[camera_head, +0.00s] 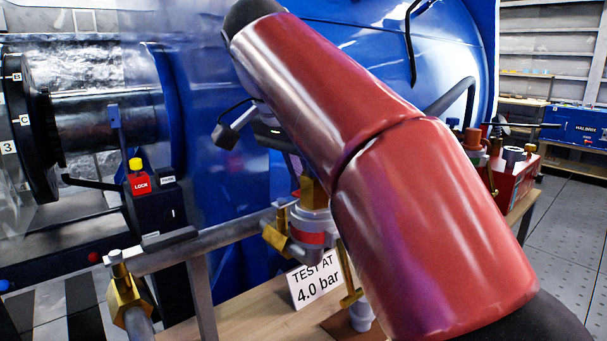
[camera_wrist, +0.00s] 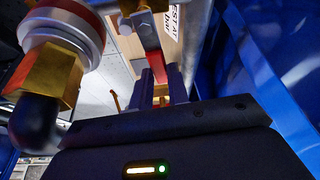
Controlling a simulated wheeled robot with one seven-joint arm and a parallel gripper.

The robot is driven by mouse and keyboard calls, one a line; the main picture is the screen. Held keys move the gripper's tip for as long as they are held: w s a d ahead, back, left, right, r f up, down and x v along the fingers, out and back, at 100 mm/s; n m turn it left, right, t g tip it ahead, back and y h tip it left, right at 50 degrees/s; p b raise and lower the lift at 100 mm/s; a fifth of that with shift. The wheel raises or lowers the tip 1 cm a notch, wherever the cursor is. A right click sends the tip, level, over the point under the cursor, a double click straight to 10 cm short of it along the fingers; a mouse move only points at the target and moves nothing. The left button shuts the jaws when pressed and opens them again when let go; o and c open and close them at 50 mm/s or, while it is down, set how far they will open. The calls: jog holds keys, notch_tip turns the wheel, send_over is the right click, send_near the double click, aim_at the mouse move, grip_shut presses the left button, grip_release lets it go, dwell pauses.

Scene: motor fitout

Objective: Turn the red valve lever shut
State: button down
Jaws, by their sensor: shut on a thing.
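In the wrist view, my gripper (camera_wrist: 163,82) has its two dark fingers close around the end of the red valve lever (camera_wrist: 157,66). The lever is a narrow red bar that runs up to a grey metal fitting (camera_wrist: 147,28). Its far end is hidden between the fingers. In the head view, my red arm covers the middle of the picture. The lever and my fingertips cannot be made out there. A brass and grey pipe fitting with a red band (camera_head: 312,238) shows just left of my arm.
A white "TEST AT 4.0 bar" sign (camera_head: 316,282) stands on the wooden bench (camera_head: 250,313). A brass and grey fitting with a black end (camera_wrist: 50,70) is close to my gripper at left. A large blue housing (camera_head: 215,200) rises behind. A red lock box (camera_head: 139,183) is at left.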

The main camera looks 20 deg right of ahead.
jog(key=c, duration=1.3)
grip_release()
jog(key=shift+c, duration=0.2)
jog(key=shift+a+r, duration=0.15)
jog(key=shift+r, duration=0.2)
jog(key=s+a, duration=0.5)
jog(key=a, duration=0.6)
jog(key=shift+s+r, duration=0.2)
jog(key=shift+s, duration=0.05)
